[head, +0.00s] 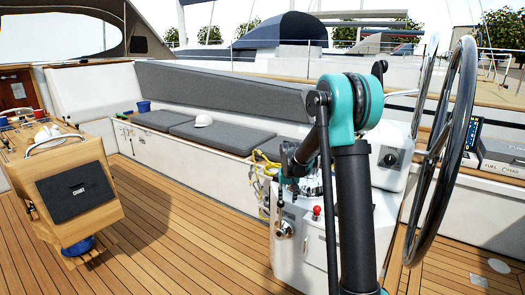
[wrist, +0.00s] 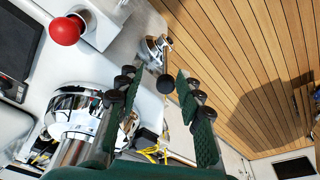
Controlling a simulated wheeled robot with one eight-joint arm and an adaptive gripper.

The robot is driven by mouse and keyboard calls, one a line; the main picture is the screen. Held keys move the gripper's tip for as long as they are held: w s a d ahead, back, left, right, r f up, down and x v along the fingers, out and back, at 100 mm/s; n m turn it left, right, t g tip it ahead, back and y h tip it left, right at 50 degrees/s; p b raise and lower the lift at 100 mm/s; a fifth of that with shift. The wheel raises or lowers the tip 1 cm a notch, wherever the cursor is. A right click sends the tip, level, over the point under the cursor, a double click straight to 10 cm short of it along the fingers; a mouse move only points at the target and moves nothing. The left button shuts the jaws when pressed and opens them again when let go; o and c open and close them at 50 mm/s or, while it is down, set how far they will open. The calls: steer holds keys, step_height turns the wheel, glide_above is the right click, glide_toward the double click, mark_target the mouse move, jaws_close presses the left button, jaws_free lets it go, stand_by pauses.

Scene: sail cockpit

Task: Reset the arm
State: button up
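My arm (head: 352,150) stands in the right half of the head view, bent over at its teal joint. My gripper (head: 287,172) shows small and dark at the front of the white steering pedestal (head: 300,255), partly lost against it. In the wrist view my gripper (wrist: 157,84) is open, its two green-padded fingers apart with nothing held. Behind the gap is a metal lever with a dark knob (wrist: 166,83) on the white pedestal face. I cannot tell how far the fingers are from it.
A red knob (wrist: 66,30) and a chrome compass (wrist: 80,112) are close to the gripper. The large steering wheel (head: 447,150) stands right of my arm. A wooden table (head: 75,185) is at left. The teak floor (head: 190,235) between is clear; cushioned benches (head: 215,135) lie behind.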

steer(key=s+d+r, duration=0.2)
steer(key=s, duration=0.8)
steer(key=s+d+r, duration=0.2)
steer(key=s, duration=0.7)
steer(key=s+d+f, duration=0.1)
steer(key=s+f, duration=0.1)
steer(key=s, duration=0.6)
steer(key=s+d+f+t, duration=0.1)
steer(key=s, duration=0.8)
steer(key=shift+s+f+t, duration=0.25)
steer(key=shift+f+t, duration=0.05)
steer(key=shift+f, duration=0.1)
